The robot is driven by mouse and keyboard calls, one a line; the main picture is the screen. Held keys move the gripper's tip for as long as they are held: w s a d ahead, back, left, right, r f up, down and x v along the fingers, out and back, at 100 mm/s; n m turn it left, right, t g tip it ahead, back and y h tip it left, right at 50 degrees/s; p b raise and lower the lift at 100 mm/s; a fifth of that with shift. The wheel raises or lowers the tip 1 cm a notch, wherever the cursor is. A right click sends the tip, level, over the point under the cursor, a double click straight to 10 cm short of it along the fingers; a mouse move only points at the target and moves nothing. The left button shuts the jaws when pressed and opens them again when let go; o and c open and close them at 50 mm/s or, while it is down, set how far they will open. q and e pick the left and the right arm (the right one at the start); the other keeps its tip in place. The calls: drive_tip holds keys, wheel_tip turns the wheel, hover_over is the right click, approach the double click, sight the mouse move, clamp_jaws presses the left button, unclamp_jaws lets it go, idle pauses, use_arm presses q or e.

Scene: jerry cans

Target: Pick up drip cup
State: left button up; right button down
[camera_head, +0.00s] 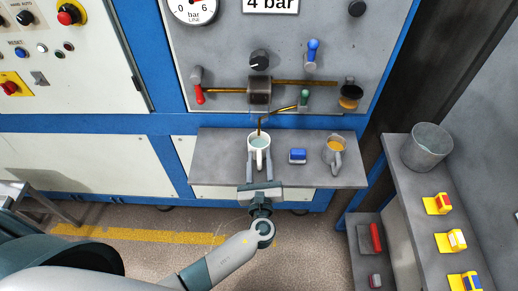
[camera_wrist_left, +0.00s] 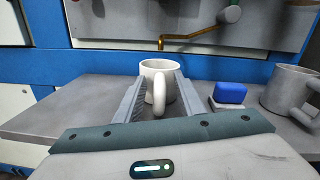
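The drip cup, a white mug (camera_head: 259,143) with pale liquid in it, stands upright on a grey shelf (camera_head: 215,165) below a thin brass spout (camera_head: 261,122). In the left wrist view the mug (camera_wrist_left: 158,70) has its handle turned toward me. My left gripper (camera_head: 259,160) reaches in from the front, level with the mug. Its two fingers (camera_wrist_left: 160,88) are apart, one on each side of the handle, with the tips beside the mug body. I cannot tell whether they touch it. My right gripper is not in view.
A blue sponge-like block (camera_head: 298,155) and a grey metal jug (camera_head: 334,152) with amber liquid stand right of the mug. Above are a panel with valves and a pipe (camera_head: 300,83). A bucket (camera_head: 428,146) stands on a side bench at right.

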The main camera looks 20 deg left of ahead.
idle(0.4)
use_arm(q)
clamp_jaws()
drive_tip(key=shift+r, duration=0.25)
drive_tip(key=shift+r+p, duration=1.7)
drive_tip(key=shift+p, duration=0.05)
drive_tip(key=shift+d+r, duration=0.1)
drive_tip(key=shift+r, duration=0.2)
drive_tip(key=s+d+r+p, duration=0.2)
drive_tip(key=d+r+p, duration=0.2)
drive_tip(key=d, duration=0.7)
drive_tip(key=shift+s+r, duration=0.2)
drive_tip(key=shift+r, duration=1)
